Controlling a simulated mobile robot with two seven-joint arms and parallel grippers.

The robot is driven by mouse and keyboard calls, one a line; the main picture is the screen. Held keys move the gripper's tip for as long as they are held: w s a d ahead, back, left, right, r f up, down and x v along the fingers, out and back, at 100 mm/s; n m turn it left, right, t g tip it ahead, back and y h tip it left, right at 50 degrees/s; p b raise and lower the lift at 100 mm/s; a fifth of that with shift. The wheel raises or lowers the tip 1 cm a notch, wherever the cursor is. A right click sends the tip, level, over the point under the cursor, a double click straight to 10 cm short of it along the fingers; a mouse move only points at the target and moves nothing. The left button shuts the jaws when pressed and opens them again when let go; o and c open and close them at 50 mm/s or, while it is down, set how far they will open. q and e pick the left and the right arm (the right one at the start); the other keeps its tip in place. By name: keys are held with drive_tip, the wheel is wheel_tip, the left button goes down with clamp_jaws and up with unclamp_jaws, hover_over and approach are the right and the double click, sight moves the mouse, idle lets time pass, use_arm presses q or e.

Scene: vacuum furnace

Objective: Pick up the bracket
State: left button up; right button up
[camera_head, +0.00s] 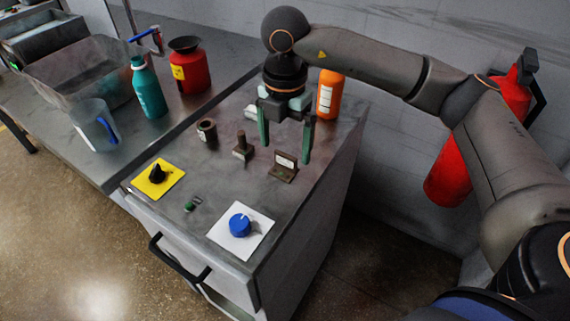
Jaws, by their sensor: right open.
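The bracket (282,175) is a small brown L-shaped piece with a pale label on its upright plate. It stands on the grey cabinet top, right of the middle. My right gripper (286,150) points down over the cabinet, its two green fingers spread wide. In the picture the right finger's tip lies just above and right of the bracket's upright plate, and the left finger is further up and left. Nothing shows between the fingers. I cannot tell the exact height of the fingertips above the top. My left gripper is not in view.
Beside the bracket stand a brown post on a base (242,149) and a brown cup (206,131). An orange bottle (330,94) stands behind the gripper. A red extinguisher (448,174) is at right.

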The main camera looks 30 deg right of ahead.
sight(285, 155)
wheel_tip(285, 155, down, 5)
drive_tip(key=shift+r, duration=0.1)
drive_tip(key=shift+r, duration=0.1)
clamp_jaws()
idle(0.8)
